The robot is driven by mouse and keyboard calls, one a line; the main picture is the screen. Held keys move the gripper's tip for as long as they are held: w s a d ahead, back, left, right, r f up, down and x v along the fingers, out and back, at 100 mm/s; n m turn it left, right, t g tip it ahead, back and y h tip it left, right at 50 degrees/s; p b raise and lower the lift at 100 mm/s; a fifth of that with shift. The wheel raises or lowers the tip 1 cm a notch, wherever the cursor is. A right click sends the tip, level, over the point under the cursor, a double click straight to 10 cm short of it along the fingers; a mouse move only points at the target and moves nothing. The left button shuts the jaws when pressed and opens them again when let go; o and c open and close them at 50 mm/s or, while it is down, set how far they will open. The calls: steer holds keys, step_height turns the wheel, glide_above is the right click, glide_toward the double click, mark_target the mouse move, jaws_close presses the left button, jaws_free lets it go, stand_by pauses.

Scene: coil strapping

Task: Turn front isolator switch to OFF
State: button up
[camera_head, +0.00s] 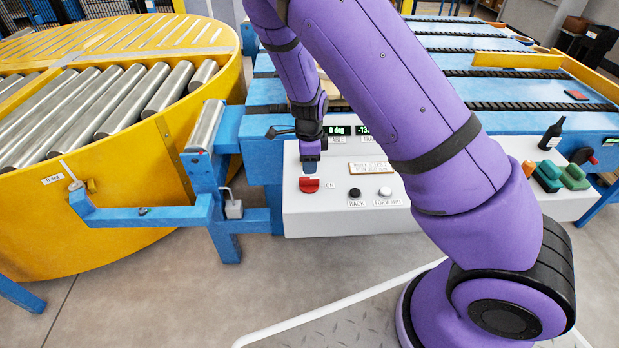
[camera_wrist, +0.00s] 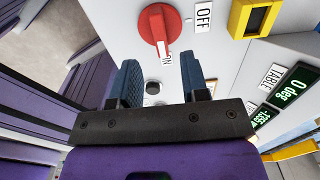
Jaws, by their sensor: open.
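The red rotary isolator switch (camera_head: 309,185) is at the left of the white control box. It also shows in the wrist view (camera_wrist: 160,26), where its white pointer mark points to the ON label (camera_wrist: 167,59). The OFF label (camera_wrist: 203,16) is to the right of the knob in that view. My gripper (camera_head: 310,166) is over the panel close to the switch. In the wrist view my gripper (camera_wrist: 162,72) is open, its two blue-padded fingers apart with nothing between them. The knob lies beyond the fingertips, apart from them.
The white control box (camera_head: 330,222) carries a black BACK button (camera_head: 354,193) and a white FORWARD button (camera_head: 385,191). Green displays (camera_head: 340,130) stand behind my gripper. A yellow roller turntable (camera_head: 130,210) is at the left.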

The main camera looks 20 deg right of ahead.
mark_target(310, 178)
steer(key=shift+f, duration=3.15)
jaws_close()
